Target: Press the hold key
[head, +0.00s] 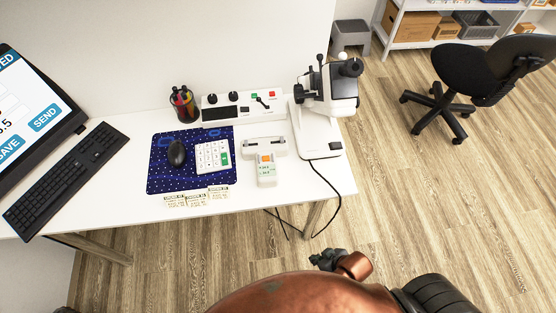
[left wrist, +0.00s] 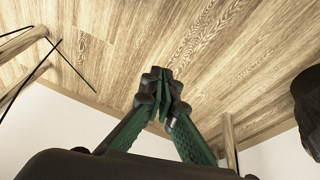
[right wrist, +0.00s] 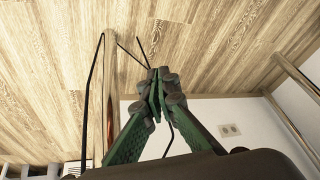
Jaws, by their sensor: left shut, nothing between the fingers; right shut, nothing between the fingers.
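A white keypad (head: 212,156) with a green key lies on the right part of the blue patterned mat (head: 160,183). To its right is a small pale handheld device (head: 266,172) with an orange patch and green marks. A white control panel (head: 240,104) with black knobs and red and green buttons stands at the back. The key labels are too small to read, so I cannot tell which is hold. My right gripper (head: 325,259) is below the table's front edge, apart from everything. It is shut and empty in the right wrist view (right wrist: 158,84). My left gripper (left wrist: 163,88) is shut and empty.
A black mouse (head: 177,153) lies left of the keypad. A pen cup (head: 185,104), microscope (head: 320,110), keyboard (head: 65,176) and monitor (head: 30,110) stand on the white table. Paper labels (head: 196,199) lie in front of the mat. A dark cable (head: 341,205) hangs off the right edge.

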